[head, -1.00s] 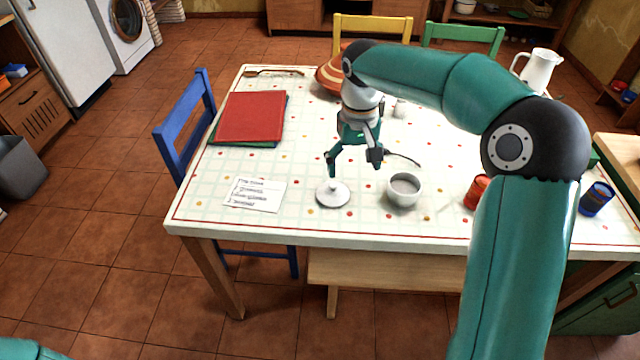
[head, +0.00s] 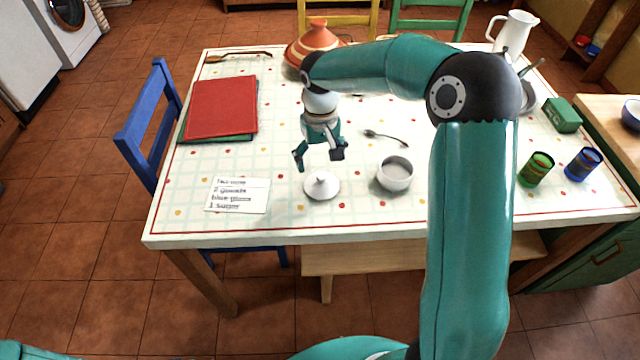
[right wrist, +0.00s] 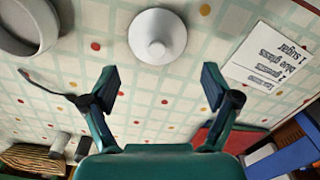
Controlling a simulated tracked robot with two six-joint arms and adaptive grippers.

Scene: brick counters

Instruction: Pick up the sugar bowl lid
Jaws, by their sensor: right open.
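The sugar bowl lid (head: 322,186) is a white disc with a small knob, lying knob up on the tablecloth. It also shows in the right wrist view (right wrist: 157,36), at top centre, beyond the fingertips. The white sugar bowl (head: 395,174) stands uncovered just right of the lid; part of it shows at the top left of the wrist view (right wrist: 28,42). My right gripper (head: 318,158) is open and empty, pointing down, just behind and above the lid, with nothing between its fingers. It does not touch the lid. My left gripper is out of view.
A note card (head: 238,195) lies left of the lid, with a red folder (head: 222,108) behind it. A spoon (head: 386,137) lies behind the bowl. An orange tagine (head: 316,41) stands at the back.

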